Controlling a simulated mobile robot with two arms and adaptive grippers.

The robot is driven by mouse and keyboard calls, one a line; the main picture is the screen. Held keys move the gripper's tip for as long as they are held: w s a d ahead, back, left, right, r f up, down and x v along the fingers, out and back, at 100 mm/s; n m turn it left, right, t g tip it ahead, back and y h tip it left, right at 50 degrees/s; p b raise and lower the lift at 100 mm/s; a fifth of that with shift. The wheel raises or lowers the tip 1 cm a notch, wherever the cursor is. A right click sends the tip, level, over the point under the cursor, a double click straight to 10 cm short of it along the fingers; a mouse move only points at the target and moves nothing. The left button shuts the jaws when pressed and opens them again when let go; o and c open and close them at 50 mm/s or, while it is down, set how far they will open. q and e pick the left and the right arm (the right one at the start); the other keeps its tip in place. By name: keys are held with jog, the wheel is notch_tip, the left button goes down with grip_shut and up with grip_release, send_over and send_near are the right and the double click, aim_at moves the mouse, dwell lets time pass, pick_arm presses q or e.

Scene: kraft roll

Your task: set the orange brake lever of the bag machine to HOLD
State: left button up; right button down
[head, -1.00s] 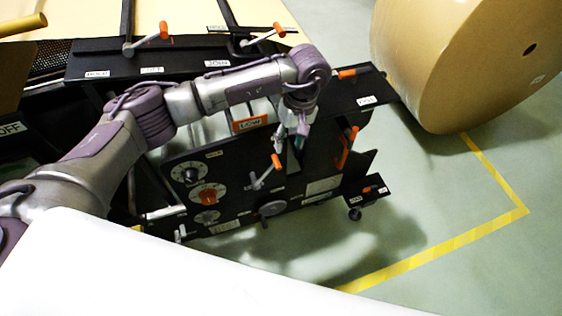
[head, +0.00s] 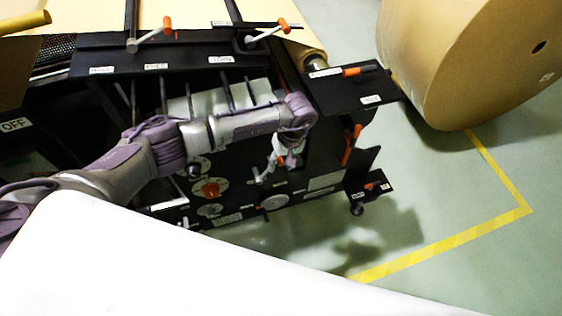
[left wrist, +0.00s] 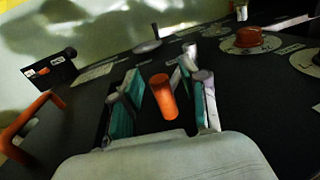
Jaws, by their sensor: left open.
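A lever with a grey arm and orange grip (head: 282,160) is on the black front panel of the bag machine; I cannot read labels marking it as the brake. My left gripper (head: 291,154) is over it, partly covering it from above. In the left wrist view, the orange grip (left wrist: 163,97) stands between the two teal-padded fingers of the open left gripper (left wrist: 166,104), with gaps visible on both sides. The lever's grey arm (left wrist: 187,60) runs away behind it. My right gripper is not in view.
Other orange-tipped levers are on the machine's top (head: 152,36) and right bracket (head: 352,72). An orange handle (head: 350,146) is on the right side. A red knob (left wrist: 248,37) is near the gripper. A big kraft roll (head: 460,60) stands right; green floor is clear in front.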

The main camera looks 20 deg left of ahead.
pick_arm(q)
jog(key=shift+f, duration=0.15)
grip_shut()
jog(key=shift+a, duration=0.1)
dwell(0.3)
